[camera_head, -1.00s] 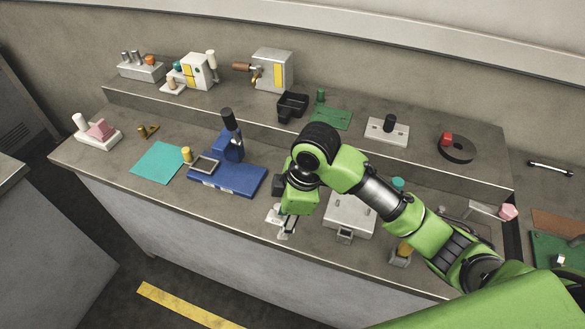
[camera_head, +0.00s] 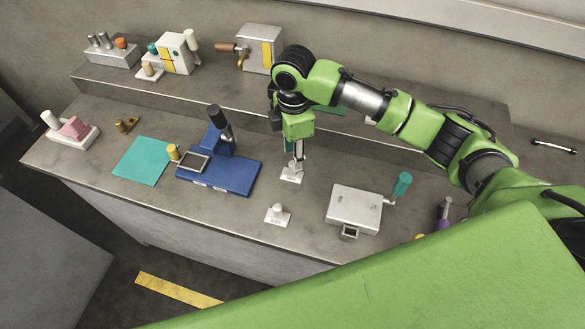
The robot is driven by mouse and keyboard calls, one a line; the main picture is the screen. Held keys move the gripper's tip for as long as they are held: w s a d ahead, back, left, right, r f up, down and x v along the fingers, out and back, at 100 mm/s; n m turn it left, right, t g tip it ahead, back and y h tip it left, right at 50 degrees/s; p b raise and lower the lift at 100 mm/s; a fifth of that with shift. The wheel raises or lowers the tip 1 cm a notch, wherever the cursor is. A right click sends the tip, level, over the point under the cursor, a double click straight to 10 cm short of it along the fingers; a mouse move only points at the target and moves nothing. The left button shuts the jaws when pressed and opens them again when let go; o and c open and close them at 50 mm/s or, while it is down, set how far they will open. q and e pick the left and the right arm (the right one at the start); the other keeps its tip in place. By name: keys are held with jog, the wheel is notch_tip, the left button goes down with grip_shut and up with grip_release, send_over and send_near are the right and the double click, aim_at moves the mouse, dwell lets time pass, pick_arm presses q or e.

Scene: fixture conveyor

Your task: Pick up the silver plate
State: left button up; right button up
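A small silver plate (camera_head: 291,174) hangs at the fingertips of my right gripper (camera_head: 298,158). The gripper points down and its fingers look closed together on the plate's upper part. The plate appears over the middle of the bench, right of the blue fixture; its exact height above the bench is hard to tell. A similar small light block with a knob (camera_head: 278,216) stands on the bench nearer the front edge, apart from the gripper. My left gripper is not in view.
The blue fixture (camera_head: 220,178) is left of the gripper, beside a teal mat (camera_head: 142,161). A silver box with a teal-handled crank (camera_head: 354,209) stands to the right. The raised shelf (camera_head: 205,90) behind carries several devices. Bare bench lies around the small block.

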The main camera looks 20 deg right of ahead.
aim_at(292, 171)
notch_tip(292, 171, down, 2)
jog(key=shift+f+p, duration=0.1)
jog(key=shift+p, duration=0.5)
notch_tip(292, 171, down, 2)
jog(key=shift+f+p, duration=0.25)
jog(key=shift+p, duration=0.05)
jog(key=shift+f, duration=0.4)
jog(key=shift+w+f, duration=0.1)
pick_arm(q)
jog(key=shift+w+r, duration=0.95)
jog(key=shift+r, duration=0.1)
pick_arm(e)
grip_shut()
